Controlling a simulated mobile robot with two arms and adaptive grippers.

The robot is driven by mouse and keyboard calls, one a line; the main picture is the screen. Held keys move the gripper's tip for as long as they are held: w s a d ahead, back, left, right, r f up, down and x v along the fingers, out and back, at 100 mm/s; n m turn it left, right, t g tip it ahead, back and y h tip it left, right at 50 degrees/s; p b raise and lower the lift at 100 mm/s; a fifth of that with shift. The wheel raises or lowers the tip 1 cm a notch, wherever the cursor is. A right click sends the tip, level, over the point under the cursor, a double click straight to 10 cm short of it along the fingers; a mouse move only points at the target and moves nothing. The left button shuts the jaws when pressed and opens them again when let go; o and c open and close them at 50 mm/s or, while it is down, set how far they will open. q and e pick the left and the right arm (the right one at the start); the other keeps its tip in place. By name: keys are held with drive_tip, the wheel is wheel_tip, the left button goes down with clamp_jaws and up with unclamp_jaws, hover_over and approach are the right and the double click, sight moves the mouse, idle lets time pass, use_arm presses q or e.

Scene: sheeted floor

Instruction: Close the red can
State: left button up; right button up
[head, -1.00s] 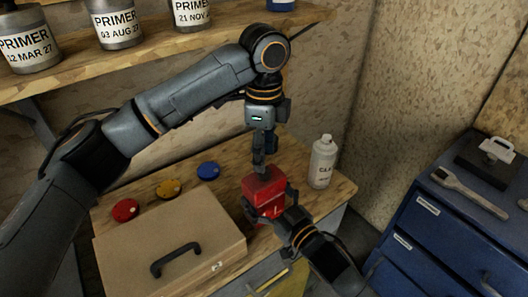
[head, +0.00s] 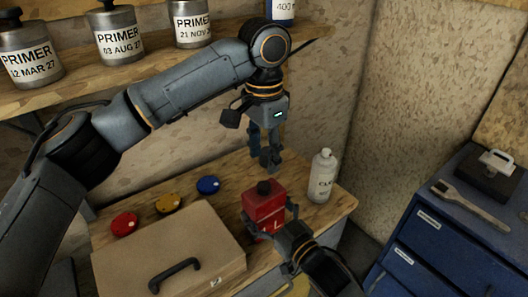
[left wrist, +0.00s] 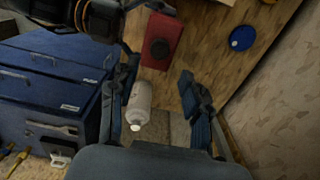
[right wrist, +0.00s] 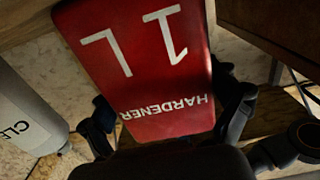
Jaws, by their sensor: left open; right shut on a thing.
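The red can (head: 265,208), labelled HARDENER 1 L in the right wrist view (right wrist: 140,60), stands upright at the bench's front right part. My right gripper (head: 270,228) is shut on the can's body, with a finger on either side.
Red (head: 124,223), yellow (head: 169,203) and blue (head: 208,185) discs lie on the bench behind a tan case (head: 140,255). A white bottle (head: 321,178) stands right of the can. Primer cans (head: 120,38) line the shelf above. A blue drawer cabinet (head: 420,225) stands at the right.

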sight(264, 185)
use_arm(q)
drive_tip(key=shift+f, duration=4)
clamp_jaws()
drive_tip(key=shift+o, duration=0.7)
unclamp_jaws()
wheel_tip(264, 185, up, 12)
